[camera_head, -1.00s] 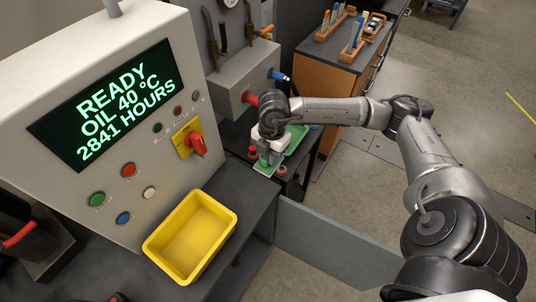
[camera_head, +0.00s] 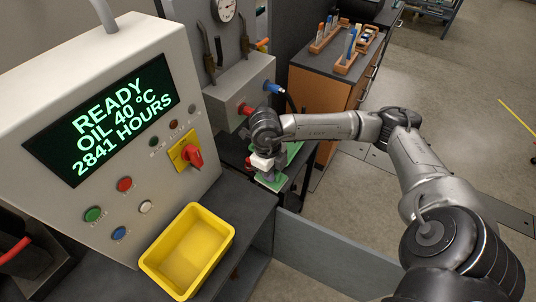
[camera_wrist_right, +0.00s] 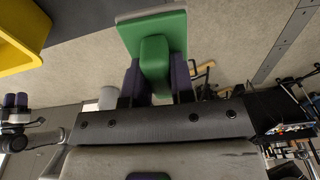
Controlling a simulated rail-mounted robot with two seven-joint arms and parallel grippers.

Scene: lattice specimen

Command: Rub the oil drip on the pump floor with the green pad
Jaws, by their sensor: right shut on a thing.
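My right gripper (camera_head: 266,172) is low beside the grey pump housing, above the dark floor of the pump bay. It is shut on the handle of the green pad (camera_head: 271,184). In the right wrist view the dark purple fingertips (camera_wrist_right: 157,80) stand on both sides of the green handle, and the flat green pad (camera_wrist_right: 172,24) extends beyond them. I cannot tell whether the pad touches the floor. The oil drip is not visible. A small gripper with purple fingertips, apparently my left (camera_wrist_right: 16,101), shows at the left of the wrist view; its opening is unclear.
A green tray (camera_head: 294,151) lies just behind the gripper. The pump housing (camera_head: 238,88) with red and blue fittings stands close on the left. A yellow bin (camera_head: 188,250) sits on the dark bench in front. A wooden cabinet (camera_head: 317,101) stands behind.

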